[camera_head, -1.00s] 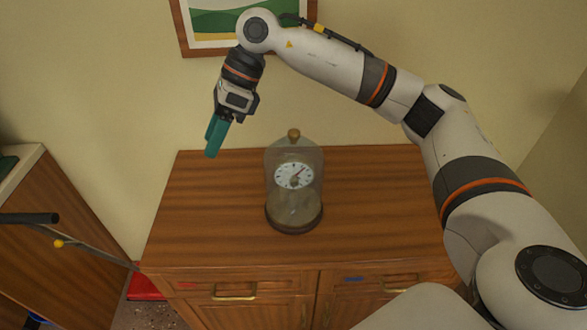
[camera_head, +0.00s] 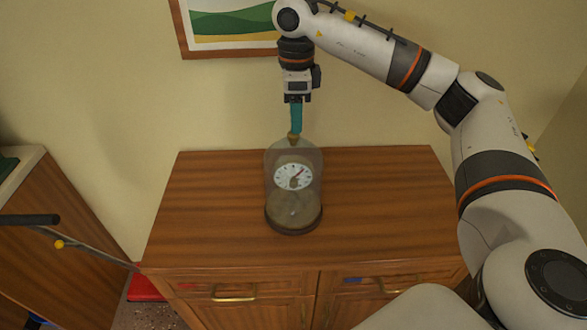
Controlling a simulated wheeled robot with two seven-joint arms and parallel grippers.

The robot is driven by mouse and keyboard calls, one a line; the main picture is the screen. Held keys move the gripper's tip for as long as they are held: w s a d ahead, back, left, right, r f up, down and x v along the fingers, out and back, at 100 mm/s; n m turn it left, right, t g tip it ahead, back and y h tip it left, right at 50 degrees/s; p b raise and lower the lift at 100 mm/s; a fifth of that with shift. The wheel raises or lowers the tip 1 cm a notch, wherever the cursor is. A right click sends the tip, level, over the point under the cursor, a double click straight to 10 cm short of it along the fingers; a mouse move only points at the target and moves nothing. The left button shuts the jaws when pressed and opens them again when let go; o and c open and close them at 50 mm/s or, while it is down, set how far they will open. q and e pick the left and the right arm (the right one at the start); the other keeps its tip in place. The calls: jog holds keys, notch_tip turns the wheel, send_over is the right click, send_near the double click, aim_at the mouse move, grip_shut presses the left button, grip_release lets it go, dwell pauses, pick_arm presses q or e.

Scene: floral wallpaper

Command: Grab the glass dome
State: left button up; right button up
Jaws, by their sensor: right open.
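The glass dome (camera_head: 294,157) stands upright on the wooden cabinet, on a dark round base (camera_head: 293,222). It covers a clock with a white dial (camera_head: 294,177) and has a small brown knob (camera_head: 294,138) on top. My right gripper (camera_head: 296,118) points down just above the knob, its teal fingers lined up with it in the picture. The fingers are seen nearly edge-on, so the gap between them hardly shows. The gripper is open and holds nothing; I cannot tell whether the fingertips are beside the knob or behind it. My left gripper is not in view.
The wooden cabinet top (camera_head: 385,190) is clear on both sides of the dome. A framed picture (camera_head: 230,25) hangs on the wall behind. Another wooden unit (camera_head: 50,240) stands at the left, with a dark-handled rod (camera_head: 30,219) in front of it.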

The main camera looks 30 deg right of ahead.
jog(key=f, duration=0.2)
jog(key=f+p, duration=0.1)
jog(key=f, duration=0.1)
jog(key=shift+w+a+f, duration=0.15)
jog(key=shift+w+f, duration=0.05)
jog(key=shift+f, duration=0.05)
jog(key=shift+c, duration=0.2)
grip_shut()
